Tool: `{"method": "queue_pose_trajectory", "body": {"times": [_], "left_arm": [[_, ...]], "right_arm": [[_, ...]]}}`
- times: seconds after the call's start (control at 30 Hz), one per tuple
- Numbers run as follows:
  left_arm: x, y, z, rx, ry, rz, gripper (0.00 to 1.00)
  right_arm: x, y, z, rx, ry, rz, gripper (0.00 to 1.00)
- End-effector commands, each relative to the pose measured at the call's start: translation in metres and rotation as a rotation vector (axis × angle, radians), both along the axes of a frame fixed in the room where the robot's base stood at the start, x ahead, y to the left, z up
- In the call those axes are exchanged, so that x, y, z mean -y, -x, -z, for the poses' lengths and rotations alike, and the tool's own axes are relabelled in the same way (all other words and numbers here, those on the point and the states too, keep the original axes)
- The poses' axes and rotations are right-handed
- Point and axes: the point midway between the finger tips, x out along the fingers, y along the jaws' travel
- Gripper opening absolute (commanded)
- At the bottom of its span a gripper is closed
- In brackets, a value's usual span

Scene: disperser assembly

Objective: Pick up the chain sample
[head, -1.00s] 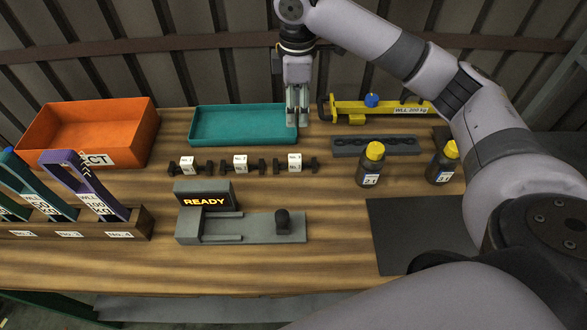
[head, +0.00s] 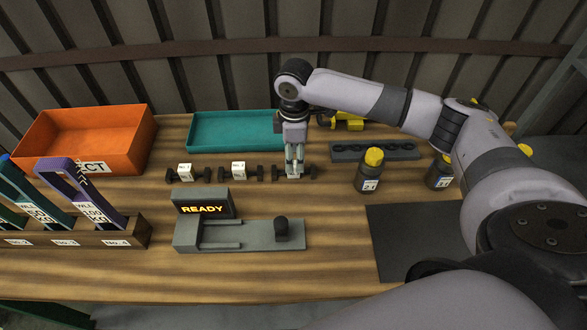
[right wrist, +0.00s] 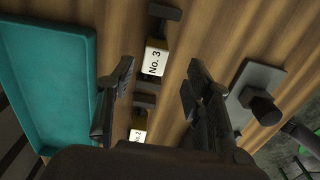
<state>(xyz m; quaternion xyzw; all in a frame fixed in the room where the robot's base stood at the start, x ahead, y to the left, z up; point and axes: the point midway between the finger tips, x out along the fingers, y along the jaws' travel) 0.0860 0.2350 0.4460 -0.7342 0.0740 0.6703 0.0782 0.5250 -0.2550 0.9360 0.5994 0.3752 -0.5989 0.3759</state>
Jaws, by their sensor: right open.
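Three dark chain samples with white number tags lie in a row on the table. The left one (head: 185,172) and the middle one (head: 239,171) show clearly in the head view. The right one (head: 310,173) is partly hidden by my right gripper (head: 294,174), which points down over it. In the right wrist view its tag reads No. 3 (right wrist: 154,60), between and beyond the open, empty fingers (right wrist: 160,78). Another tagged sample (right wrist: 138,135) shows lower in that view. I cannot tell whether the fingers touch the sample. My left gripper is not in view.
A teal tray (head: 235,146) stands behind the samples, an orange bin (head: 85,165) to its left. A grey device reading READY (head: 205,207) stands in front. A dark holder (head: 375,151), two yellow-capped bottles (head: 369,172) and a dark mat (head: 420,238) are to the right.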

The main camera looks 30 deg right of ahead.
Motion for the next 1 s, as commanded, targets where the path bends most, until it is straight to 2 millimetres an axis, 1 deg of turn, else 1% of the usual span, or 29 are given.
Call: {"method": "queue_pose_trajectory", "body": {"times": [0.07, 0.23, 0.3, 0.4, 0.5, 0.67, 1.0], "left_arm": [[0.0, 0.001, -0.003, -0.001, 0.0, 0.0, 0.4], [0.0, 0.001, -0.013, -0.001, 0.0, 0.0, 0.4], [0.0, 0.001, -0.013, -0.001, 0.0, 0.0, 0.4], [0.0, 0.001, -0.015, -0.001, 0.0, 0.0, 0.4], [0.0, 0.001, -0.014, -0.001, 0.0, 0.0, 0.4], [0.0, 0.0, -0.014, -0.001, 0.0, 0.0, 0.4], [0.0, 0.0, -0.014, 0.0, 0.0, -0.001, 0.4]], "right_arm": [[0.0, 0.0, 0.005, -0.003, 0.001, 0.0, 0.47], [0.001, -0.005, 0.028, -0.005, 0.001, 0.0, 0.47], [0.002, -0.006, 0.039, -0.004, 0.001, -0.001, 0.47], [0.001, -0.006, 0.049, -0.003, 0.0, -0.003, 0.47], [0.001, -0.006, 0.052, -0.002, -0.001, -0.004, 0.47], [0.001, -0.006, 0.053, -0.001, 0.0, -0.003, 0.47], [0.002, -0.006, 0.052, -0.001, 0.0, -0.002, 0.25]]}}
